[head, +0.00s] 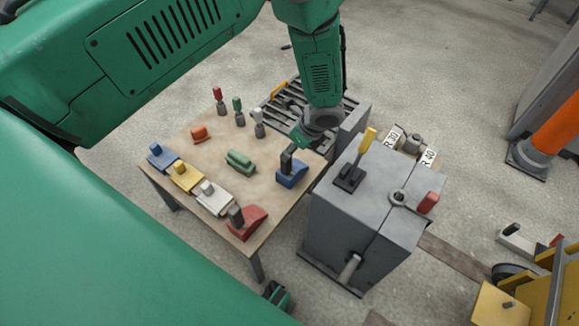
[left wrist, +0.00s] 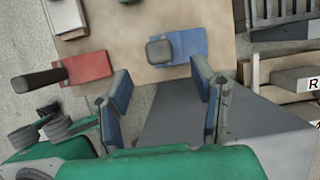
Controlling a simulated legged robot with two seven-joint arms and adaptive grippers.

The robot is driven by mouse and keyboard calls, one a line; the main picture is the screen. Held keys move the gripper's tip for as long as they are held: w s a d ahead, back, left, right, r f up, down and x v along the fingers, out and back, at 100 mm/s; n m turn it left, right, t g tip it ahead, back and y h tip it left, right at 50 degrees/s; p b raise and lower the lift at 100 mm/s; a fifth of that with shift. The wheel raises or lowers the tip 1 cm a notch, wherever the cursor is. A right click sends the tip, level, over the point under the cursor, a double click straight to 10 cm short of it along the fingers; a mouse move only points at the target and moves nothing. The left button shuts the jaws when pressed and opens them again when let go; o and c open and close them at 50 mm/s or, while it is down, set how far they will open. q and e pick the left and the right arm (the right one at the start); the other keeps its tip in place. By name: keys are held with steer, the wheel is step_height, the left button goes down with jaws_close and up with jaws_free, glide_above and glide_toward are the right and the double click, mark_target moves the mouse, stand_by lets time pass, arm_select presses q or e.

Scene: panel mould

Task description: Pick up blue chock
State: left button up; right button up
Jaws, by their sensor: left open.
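The blue chock (head: 291,175) stands on the table near its right edge, with a dark upright grip on top. In the left wrist view the blue chock (left wrist: 188,44) lies just beyond the fingertips, with its grip seen from above. My left gripper (left wrist: 160,72) is open and empty, its two fingers apart on either side of the line to the chock. They do not touch it.
A red chock (head: 250,222) with a dark grip stands at the table's (head: 210,152) near corner. A green chock (head: 240,161) lies mid-table. Blue, yellow and white blocks line the left edge. A grey machine box (head: 350,230) with a yellow lever (head: 367,141) rises close on the right.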

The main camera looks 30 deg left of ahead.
arm_select(q)
steer(key=b, duration=0.3)
glide_above(289, 173)
steer(key=a, duration=0.2)
steer(key=f, duration=0.5)
steer(key=shift+w+d+f, duration=0.2)
steer(key=shift+w+f, duration=0.05)
steer(key=shift+w, duration=0.1)
steer(key=shift+a, duration=0.1)
steer(key=shift+r+p, duration=0.1)
steer(key=shift+p, duration=0.2)
steer(key=shift+c, duration=0.8)
steer(key=shift+d+r, duration=0.1)
steer(key=shift+d, duration=0.2)
jaws_close()
arm_select(e)
steer(key=f, duration=0.2)
steer(key=shift+d+f, duration=0.35)
steer(key=shift+f, duration=0.05)
